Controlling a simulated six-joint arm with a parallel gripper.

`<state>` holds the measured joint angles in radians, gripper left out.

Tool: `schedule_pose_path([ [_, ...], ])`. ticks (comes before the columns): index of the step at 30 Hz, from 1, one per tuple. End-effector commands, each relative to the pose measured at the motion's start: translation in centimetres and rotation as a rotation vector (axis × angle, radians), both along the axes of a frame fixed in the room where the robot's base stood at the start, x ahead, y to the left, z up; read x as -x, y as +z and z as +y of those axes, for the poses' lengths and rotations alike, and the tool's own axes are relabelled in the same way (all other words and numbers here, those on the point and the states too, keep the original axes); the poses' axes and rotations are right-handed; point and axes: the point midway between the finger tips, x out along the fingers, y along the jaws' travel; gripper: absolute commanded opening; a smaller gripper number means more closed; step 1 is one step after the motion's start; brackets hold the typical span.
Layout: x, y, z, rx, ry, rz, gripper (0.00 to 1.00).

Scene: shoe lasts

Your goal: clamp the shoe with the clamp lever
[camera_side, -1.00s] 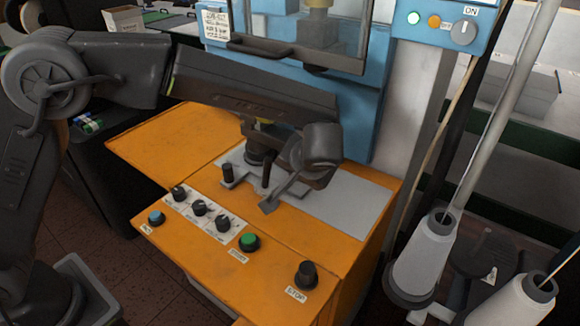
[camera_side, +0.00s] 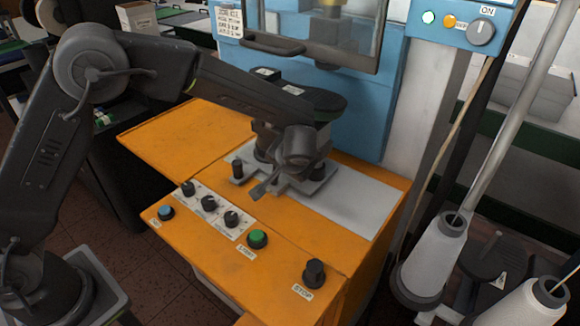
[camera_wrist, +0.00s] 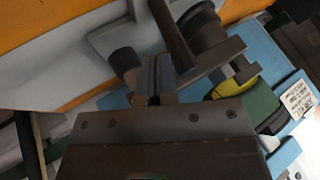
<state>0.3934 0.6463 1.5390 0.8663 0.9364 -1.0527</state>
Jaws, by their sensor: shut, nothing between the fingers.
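The shoe sits upside down on its stand on the machine; its dark green sole (camera_side: 322,103) shows behind my wrist in the side view. In the wrist view its green and yellow edge (camera_wrist: 258,103) shows at the right, partly hidden by my gripper body. The clamp lever looks to be the dark bar (camera_wrist: 172,35) at the top of the wrist view, close to the right of my fingers; I cannot tell if they touch. In the side view I cannot make it out behind my wrist. My gripper (camera_side: 258,190) is shut and empty, low over the fixture; its fingers (camera_wrist: 155,75) are together.
A short dark post (camera_side: 237,168) stands on the grey fixture plate (camera_side: 355,205), left of my gripper. The orange panel has several knobs, a green button (camera_side: 257,239) and a stop knob (camera_side: 314,272). The blue machine frame and guard (camera_side: 310,40) rise behind. Thread cones (camera_side: 435,260) stand at right.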

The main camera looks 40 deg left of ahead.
Motion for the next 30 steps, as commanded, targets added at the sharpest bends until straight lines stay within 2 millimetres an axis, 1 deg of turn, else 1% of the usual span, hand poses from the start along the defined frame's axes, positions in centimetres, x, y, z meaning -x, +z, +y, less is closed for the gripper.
schedule_pose_path([
  [7, 0.0, 0.1, 0.1, 0.006, 0.001, 0.0, 0.0],
  [20, 0.0, 0.4, 0.7, 0.081, 0.001, 0.0, 0.0],
  [26, 0.0, 0.7, 1.4, 0.149, 0.004, -0.001, 0.0],
  [30, 0.0, 1.0, 2.3, 0.236, 0.007, -0.002, 0.0],
])
